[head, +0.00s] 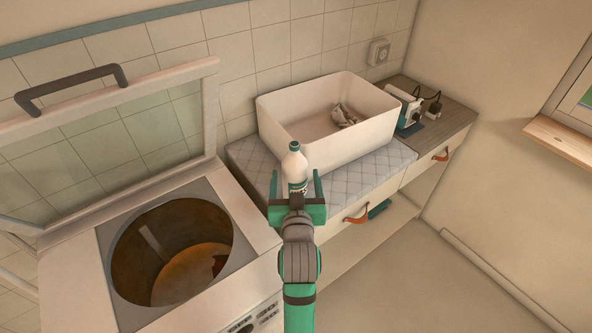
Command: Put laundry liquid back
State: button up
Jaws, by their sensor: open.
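A white bottle with a dark green cap and a green label (294,166), which looks like the laundry liquid, stands upright at the near left part of the quilted grey mat on the counter. My gripper (295,187) is open, with one green finger to the left of the bottle and one to the right. The bottle shows between the fingers; I cannot tell whether they touch it. The gripper's body hides the bottle's base.
A top-loading washer (258,233) with its glass lid raised stands at left. A white basin (380,128) with a crumpled grey item is behind the bottle. Drawers with orange pulls (357,217) are below; one stands open. A device with cables (412,112) sits at right.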

jog(key=s+r, duration=0.1)
jog(key=s, duration=0.6)
jog(key=shift+s, duration=0.2)
jog(key=shift+d, duration=0.15)
